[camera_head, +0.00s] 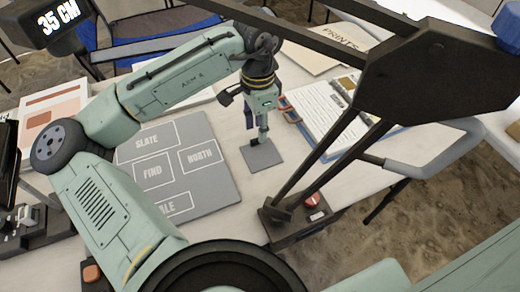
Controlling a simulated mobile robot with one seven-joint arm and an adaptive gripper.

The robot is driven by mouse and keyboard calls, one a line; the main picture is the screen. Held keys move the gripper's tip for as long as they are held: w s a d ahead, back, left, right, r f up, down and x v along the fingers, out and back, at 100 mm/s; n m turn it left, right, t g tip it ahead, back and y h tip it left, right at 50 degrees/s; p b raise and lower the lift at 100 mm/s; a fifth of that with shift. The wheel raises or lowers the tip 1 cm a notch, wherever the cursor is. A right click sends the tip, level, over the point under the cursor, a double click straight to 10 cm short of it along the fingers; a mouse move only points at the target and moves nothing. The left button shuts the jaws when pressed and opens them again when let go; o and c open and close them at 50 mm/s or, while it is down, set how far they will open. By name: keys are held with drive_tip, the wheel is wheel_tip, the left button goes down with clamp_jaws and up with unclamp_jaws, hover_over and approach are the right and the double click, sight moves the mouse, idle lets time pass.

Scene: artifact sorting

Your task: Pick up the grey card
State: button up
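The small grey card (265,157) lies on the pale table, just right of a large grey sorting board. My gripper (262,138) points down over the card's far edge. Its fingertips look very close to the card, but I cannot tell whether they touch it. The fingers are small and seen from the side, so any gap between them is hidden. The grey board (222,190) has outlined areas marked SLATE, FIND, NORTH and one partly hidden label ending in ALE.
An open ring binder (325,108) lies right of my gripper. A folder marked PRINTS (340,42) lies behind. A dark frame (440,70) crosses the right side, with a red button (312,200) near its foot. Bare table (225,125) shows between board and card.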

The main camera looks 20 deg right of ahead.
sight(261, 152)
drive_tip(key=shift+w+f, duration=0.1)
drive_tip(key=shift+f, duration=1.9)
drive_tip(key=shift+c, duration=0.4)
clamp_jaws()
